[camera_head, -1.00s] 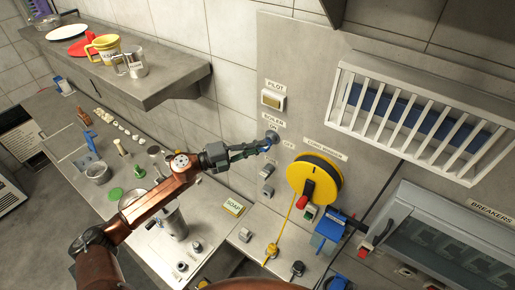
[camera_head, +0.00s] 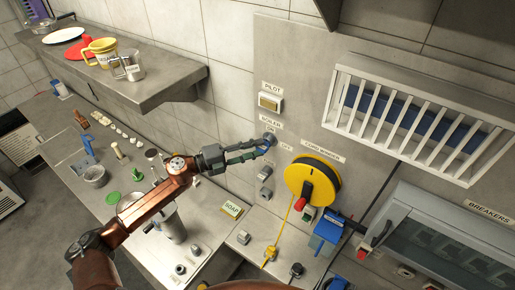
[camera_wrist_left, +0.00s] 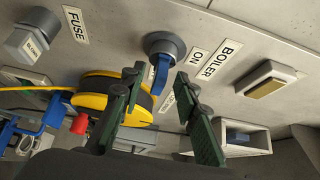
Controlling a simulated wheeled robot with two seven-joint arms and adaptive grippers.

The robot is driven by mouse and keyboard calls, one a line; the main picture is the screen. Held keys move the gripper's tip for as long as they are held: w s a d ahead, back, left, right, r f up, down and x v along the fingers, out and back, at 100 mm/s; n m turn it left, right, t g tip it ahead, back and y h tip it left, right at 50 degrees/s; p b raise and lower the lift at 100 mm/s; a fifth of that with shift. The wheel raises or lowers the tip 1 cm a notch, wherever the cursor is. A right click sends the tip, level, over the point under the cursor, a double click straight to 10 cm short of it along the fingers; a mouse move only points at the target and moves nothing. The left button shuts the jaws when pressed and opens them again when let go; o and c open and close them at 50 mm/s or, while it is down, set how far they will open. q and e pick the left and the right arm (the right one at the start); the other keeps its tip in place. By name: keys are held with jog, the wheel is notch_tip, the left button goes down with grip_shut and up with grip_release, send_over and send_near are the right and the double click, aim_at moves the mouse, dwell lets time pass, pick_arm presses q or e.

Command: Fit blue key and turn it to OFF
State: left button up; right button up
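The blue key (camera_wrist_left: 161,74) sits in the round grey boiler switch (camera_wrist_left: 165,47) on the steel wall panel. It also shows small at the switch in the head view (camera_head: 267,141). In the wrist view it hangs down from the switch, with the ON label (camera_wrist_left: 199,61) to the right. The OFF label (camera_head: 286,147) is right of the switch in the head view. My left gripper (camera_head: 259,148) is open; its fingers (camera_wrist_left: 159,76) stand on either side of the key, with gaps visible. The exact turn of the key is hard to tell. My right gripper is not in view.
The yellow cord winder (camera_head: 312,180) is right of the switch, with a red handle. A pilot button (camera_head: 270,102) is above, and grey knobs (camera_head: 265,173) are below. A white slatted rack (camera_head: 415,118) juts out at right. A counter with a soap box (camera_head: 231,210) lies below.

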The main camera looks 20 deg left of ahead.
pick_arm(q)
jog(key=v, duration=1.1)
jog(key=shift+a, duration=0.1)
dwell(0.4)
